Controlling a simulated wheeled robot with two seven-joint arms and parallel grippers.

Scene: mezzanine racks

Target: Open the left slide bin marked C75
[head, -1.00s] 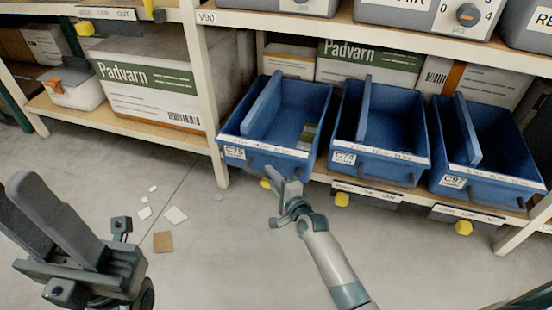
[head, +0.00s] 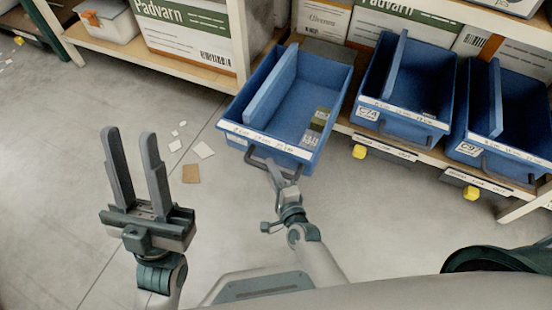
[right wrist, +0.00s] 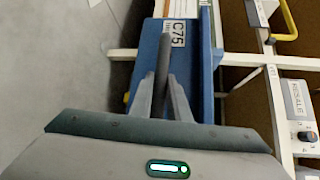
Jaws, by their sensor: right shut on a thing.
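The blue slide bin C75 (head: 236,124) is pulled well out from its shelf, over the floor, further forward than the bins beside it. Its label shows in the right wrist view on the bin's front (right wrist: 178,34). Inside are a long blue divider and small green-and-grey packets (head: 317,120) near the right wall. My right gripper (head: 276,168) is shut on the dark front handle (head: 262,160) of C75; its fingers (right wrist: 168,78) also show in the right wrist view. My left gripper (head: 131,132) is open and empty, above the floor at the left.
Blue bins C74 (head: 395,118) and C97 (head: 495,160) stay on the shelf to the right. A white rack post (head: 240,45) stands just left of C75. Small paper scraps and a brown piece (head: 191,174) lie on the floor.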

